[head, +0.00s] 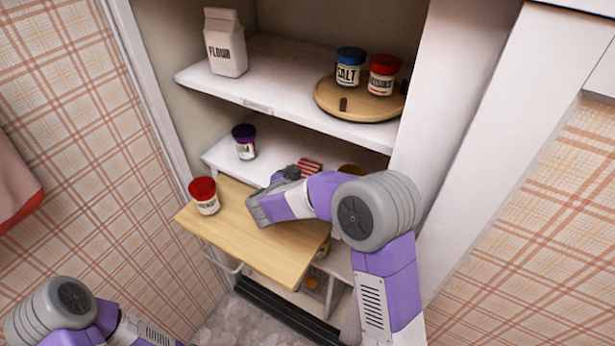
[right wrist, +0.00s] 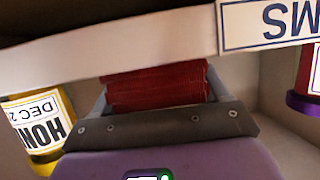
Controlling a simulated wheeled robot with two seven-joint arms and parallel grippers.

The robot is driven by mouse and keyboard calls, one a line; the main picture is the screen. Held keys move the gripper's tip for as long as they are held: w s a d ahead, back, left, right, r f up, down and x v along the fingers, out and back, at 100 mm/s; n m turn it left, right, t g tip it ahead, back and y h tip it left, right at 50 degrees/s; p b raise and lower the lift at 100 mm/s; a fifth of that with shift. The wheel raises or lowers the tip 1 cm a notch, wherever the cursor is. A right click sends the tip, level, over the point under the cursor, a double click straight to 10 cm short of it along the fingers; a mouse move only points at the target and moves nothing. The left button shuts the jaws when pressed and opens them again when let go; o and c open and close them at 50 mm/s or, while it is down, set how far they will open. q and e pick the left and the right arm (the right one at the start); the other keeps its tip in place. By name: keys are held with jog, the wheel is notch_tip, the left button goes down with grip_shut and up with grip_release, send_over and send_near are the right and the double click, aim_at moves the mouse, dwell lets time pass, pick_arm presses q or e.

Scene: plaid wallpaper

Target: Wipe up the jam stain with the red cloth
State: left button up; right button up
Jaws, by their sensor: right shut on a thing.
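In the right wrist view the folded cloth (right wrist: 157,88) sits between the two fingers, close to the white shelf edge (right wrist: 110,55). A purple-lidded jam jar (head: 244,141) stands on the middle shelf, left of the gripper. I cannot see the jam stain in either view; my right arm hides part of the shelf. Part of my left arm shows at lower left, but its gripper is out of view.
A wooden board (head: 240,225) juts out below, with a red-lidded jar (head: 204,196) on its left. A honey jar (right wrist: 38,125) is near my right gripper. The upper shelf (head: 280,85) holds a flour carton (head: 225,45) and a turntable (head: 335,103) with salt and another jar.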

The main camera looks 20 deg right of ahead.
aim_at(278, 165)
jog(key=shift+w+a, duration=0.9)
jog(key=shift+w, duration=0.2)
jog(key=shift+w+a, duration=0.85)
jog(key=shift+w, duration=0.25)
jog(key=shift+w+a, duration=0.9)
jog(key=shift+w, duration=0.2)
jog(key=shift+r+p, duration=0.55)
jog(key=shift+r, duration=2.5)
jog(key=shift+r, duration=0.65)
jog(key=shift+r+b, duration=0.3)
jog(key=shift+r, duration=0.55)
jog(key=shift+s+d, duration=0.1)
jog(key=shift+d, duration=0.05)
